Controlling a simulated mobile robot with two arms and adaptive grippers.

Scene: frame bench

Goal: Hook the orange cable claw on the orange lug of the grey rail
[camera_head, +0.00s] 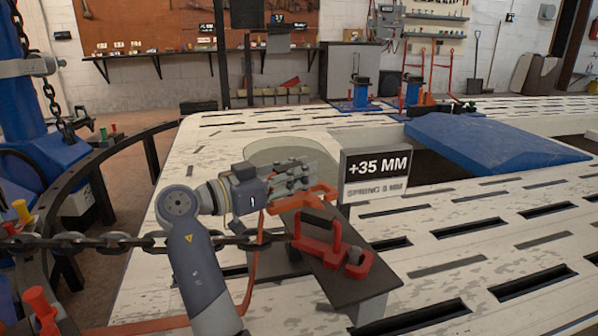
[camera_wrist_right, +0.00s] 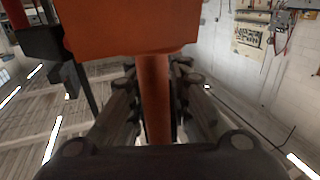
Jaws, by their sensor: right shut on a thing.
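My right gripper (camera_head: 298,178) is shut on an orange piece, which I take as the cable claw (camera_head: 318,194). In the right wrist view the fingers (camera_wrist_right: 155,105) close on the claw's orange stem (camera_wrist_right: 154,80), and a wide orange part fills the top. An orange cable (camera_head: 257,262) hangs below the gripper. The claw is over the far end of a dark grey rail (camera_head: 347,283); I cannot tell whether they touch. I cannot make out the orange lug apart from the claw. My left gripper is out of view.
A "+35 MM" sign (camera_head: 375,172) stands close on the right. A chain (camera_head: 110,240) crosses on the left. The slotted bench (camera_head: 470,235) is clear at right, before a blue ramp (camera_head: 485,140).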

